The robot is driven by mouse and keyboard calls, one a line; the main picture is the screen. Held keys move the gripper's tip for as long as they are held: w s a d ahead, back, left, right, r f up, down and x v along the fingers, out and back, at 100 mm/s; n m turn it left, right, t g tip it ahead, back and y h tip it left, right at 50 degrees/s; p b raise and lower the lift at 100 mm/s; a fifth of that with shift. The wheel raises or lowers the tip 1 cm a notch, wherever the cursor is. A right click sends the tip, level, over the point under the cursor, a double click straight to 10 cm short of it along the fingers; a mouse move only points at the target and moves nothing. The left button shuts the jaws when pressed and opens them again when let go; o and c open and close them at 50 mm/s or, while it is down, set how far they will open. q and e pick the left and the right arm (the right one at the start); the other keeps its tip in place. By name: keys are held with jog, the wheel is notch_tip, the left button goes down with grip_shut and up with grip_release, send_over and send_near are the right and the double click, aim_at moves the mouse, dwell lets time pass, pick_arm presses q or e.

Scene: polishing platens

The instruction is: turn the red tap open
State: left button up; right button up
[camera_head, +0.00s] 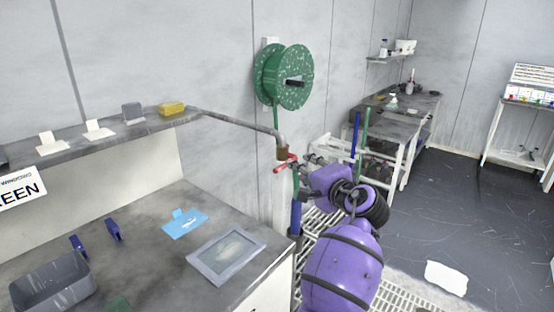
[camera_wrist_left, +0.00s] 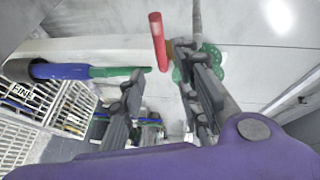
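The red tap (camera_head: 284,164) sits below the brown collar of a grey pipe near the wall. In the left wrist view its handle is a red bar (camera_wrist_left: 157,42). My left gripper (camera_head: 299,166) is right beside the tap in the head view, at the end of my purple arm. In the left wrist view the two dark fingers of my left gripper (camera_wrist_left: 159,60) are apart. The lower end of the red bar appears between the fingertips; I cannot tell whether they touch it. My right gripper is not in view.
A green hose reel (camera_head: 288,77) hangs on the wall above the tap. The grey pipe (camera_head: 235,119) runs to it from a shelf (camera_head: 75,152) at the left. The bench below holds a grey bin (camera_head: 52,284), a blue card (camera_head: 185,222) and a framed plate (camera_head: 226,252).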

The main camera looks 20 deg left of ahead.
pick_arm(q)
jog(key=shift+g+y, duration=0.4)
jog(key=x, duration=0.4)
jog(key=s+a+x, duration=0.1)
jog(key=x, duration=0.2)
jog(key=shift+w+a, duration=0.1)
jog(key=shift+a, duration=0.05)
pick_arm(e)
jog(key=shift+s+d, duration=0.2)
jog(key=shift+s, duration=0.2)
pick_arm(q)
grip_shut()
jog(key=shift+f, duration=0.1)
